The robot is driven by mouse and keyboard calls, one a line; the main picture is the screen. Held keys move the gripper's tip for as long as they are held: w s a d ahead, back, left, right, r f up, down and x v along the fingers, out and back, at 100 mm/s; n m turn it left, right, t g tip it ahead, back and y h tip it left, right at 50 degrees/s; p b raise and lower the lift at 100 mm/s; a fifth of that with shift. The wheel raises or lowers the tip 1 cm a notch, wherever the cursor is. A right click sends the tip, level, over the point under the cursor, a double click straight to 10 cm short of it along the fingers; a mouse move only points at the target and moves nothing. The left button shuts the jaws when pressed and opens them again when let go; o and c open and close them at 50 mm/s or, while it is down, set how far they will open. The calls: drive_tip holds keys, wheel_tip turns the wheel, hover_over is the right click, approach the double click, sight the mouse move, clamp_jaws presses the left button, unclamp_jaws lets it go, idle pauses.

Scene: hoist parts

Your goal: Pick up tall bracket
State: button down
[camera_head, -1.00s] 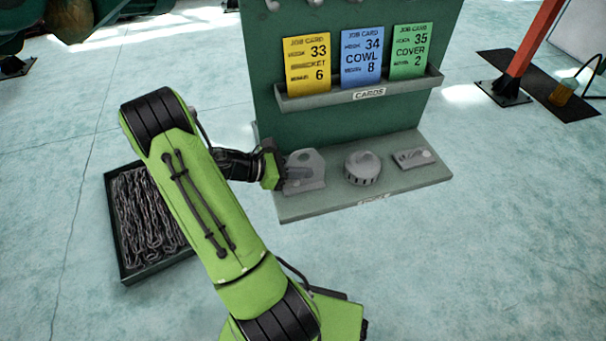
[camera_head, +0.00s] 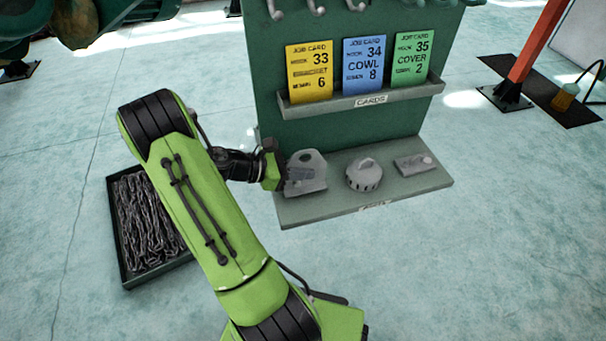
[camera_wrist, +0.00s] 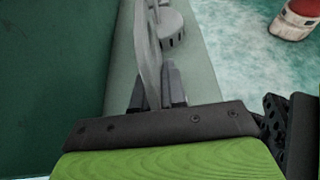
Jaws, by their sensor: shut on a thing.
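The tall bracket (camera_head: 313,160) is a grey plate with a hole near its rounded top and a flat foot. It is upright at the left end of the grey shelf (camera_head: 400,195) of the green stand. My gripper (camera_head: 288,174) reaches it from the left and is shut on it. In the wrist view the bracket (camera_wrist: 148,50) shows edge-on between the dark fingers (camera_wrist: 165,88). I cannot tell whether its foot is clear of the shelf.
A round grey cowl (camera_head: 364,176) and a low flat cover (camera_head: 414,164) sit to the right on the shelf. Job cards stand in a rack (camera_head: 360,100) above. A tray of chain (camera_head: 150,225) lies on the floor at left. Open floor lies in front.

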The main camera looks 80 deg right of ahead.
wheel_tip(320, 180, up, 16)
drive_tip(key=p, duration=0.5)
drive_tip(key=shift+r+p, duration=0.2)
drive_tip(key=shift+p, duration=0.2)
